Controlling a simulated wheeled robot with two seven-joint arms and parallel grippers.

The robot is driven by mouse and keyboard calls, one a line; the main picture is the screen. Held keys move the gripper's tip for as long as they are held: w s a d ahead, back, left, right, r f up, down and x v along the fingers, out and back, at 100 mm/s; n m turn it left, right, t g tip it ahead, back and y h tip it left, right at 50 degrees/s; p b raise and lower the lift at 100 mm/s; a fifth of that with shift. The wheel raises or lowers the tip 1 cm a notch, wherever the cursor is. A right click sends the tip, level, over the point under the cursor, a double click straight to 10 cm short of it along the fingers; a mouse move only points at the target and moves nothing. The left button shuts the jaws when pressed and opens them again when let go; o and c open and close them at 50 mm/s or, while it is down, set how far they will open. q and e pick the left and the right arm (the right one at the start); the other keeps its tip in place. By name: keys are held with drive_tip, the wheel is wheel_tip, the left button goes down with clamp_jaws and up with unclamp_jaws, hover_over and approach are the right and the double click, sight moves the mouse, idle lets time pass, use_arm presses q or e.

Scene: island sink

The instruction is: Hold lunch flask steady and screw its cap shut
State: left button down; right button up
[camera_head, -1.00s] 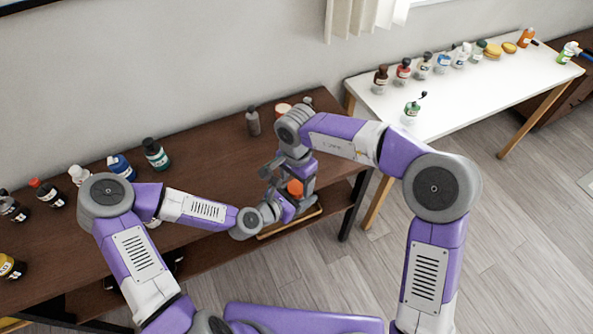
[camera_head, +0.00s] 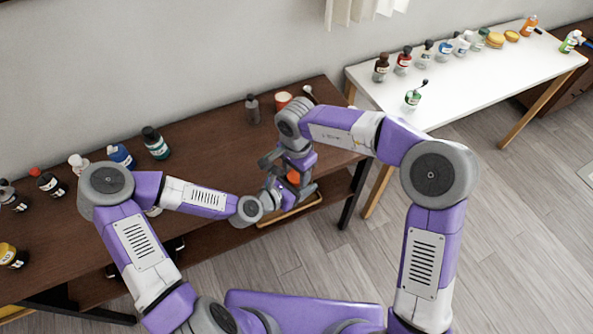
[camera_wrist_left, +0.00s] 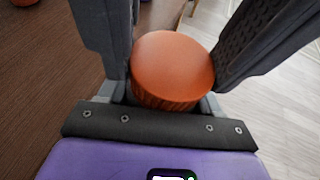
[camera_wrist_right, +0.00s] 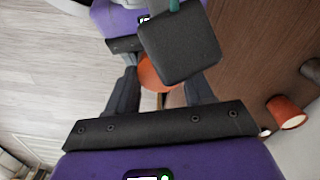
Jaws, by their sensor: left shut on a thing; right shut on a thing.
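The lunch flask's orange round cap (camera_wrist_left: 172,65) sits between the two fingers of my left gripper (camera_wrist_left: 175,50) in the left wrist view. My left gripper is shut on it. A piece of orange shows between the arms in the head view (camera_head: 294,177). My right gripper (camera_wrist_right: 160,85) comes from the opposite side and is shut on the lunch flask (camera_wrist_right: 153,72), lower than the left fingers. A dark left fingertip block covers much of the flask in the right wrist view. The flask's body is mostly hidden, so the join between cap and body cannot be seen.
An orange cup (camera_head: 283,100) and a dark bottle (camera_head: 252,108) stand behind. Several bottles line the left. A white table (camera_head: 455,95) with bottles stands right.

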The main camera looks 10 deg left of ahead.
drive_tip(key=m, duration=0.2)
drive_tip(key=shift+m, duration=0.3)
drive_tip(key=o, duration=1.2)
drive_tip(key=shift+c, duration=0.2)
drive_tip(key=shift+r, duration=2.25)
drive_tip(key=shift+o, duration=0.5)
